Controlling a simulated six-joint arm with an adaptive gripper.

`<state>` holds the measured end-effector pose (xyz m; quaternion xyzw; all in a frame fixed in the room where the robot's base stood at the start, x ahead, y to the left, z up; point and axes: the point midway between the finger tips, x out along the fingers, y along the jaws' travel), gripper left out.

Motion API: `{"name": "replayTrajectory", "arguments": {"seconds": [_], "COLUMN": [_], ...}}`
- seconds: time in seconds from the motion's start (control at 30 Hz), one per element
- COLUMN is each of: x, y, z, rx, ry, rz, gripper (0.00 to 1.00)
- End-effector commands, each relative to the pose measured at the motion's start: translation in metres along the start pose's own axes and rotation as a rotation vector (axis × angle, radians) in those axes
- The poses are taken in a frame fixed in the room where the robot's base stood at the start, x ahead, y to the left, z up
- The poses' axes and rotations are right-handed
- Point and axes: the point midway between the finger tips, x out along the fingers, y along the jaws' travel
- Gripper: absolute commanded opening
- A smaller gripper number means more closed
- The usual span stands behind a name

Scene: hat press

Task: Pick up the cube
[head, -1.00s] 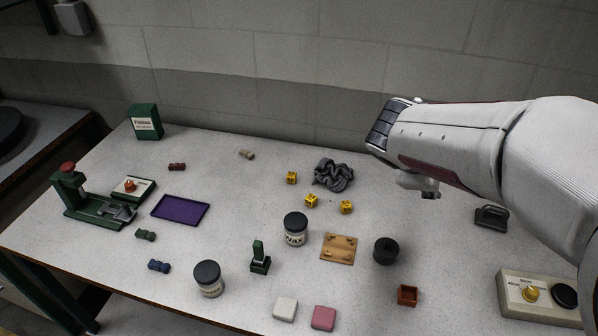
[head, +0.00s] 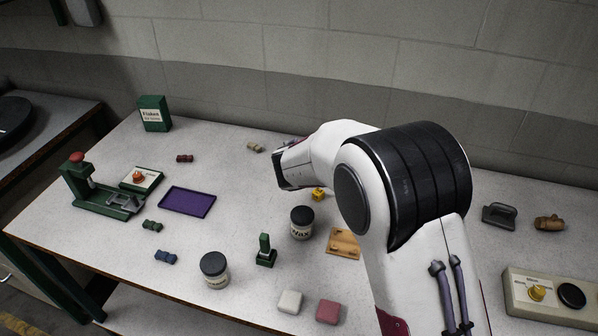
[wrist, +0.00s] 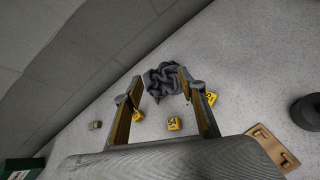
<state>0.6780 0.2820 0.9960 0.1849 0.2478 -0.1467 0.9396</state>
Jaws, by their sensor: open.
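Three yellow cubes with dark markings lie on the table in the wrist view: a left cube (wrist: 137,115), a middle cube (wrist: 173,124) and a right cube (wrist: 211,98). In the head view only one yellow cube (head: 319,194) shows, just below my arm; the others are hidden behind it. My gripper (wrist: 160,80) is open and empty above the table. Its fingers spread on either side of the middle cube in the picture. The left and right cubes are partly behind or beside the fingers. My arm hides the gripper in the head view.
A crumpled grey cloth (wrist: 163,82) lies beyond the cubes, between the fingertips in the wrist view. A wax jar (head: 302,224) and a wooden plate (head: 343,244) stand near. A dark round piece (wrist: 306,110) is at the right. A purple tray (head: 188,201) is left.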

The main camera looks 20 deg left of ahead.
Motion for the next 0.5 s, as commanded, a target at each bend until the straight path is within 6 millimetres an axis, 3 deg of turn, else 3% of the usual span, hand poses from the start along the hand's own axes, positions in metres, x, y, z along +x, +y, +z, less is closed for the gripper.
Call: {"name": "replayTrajectory", "arguments": {"seconds": [0.3, 0.5], "x": [0.02, 0.024], "y": [0.06, 0.079], "z": [-0.084, -0.116], "rx": [-0.305, -0.414], "ry": [-0.006, -0.014], "rz": [0.133, 0.184], "gripper": [0.4, 0.4]}}
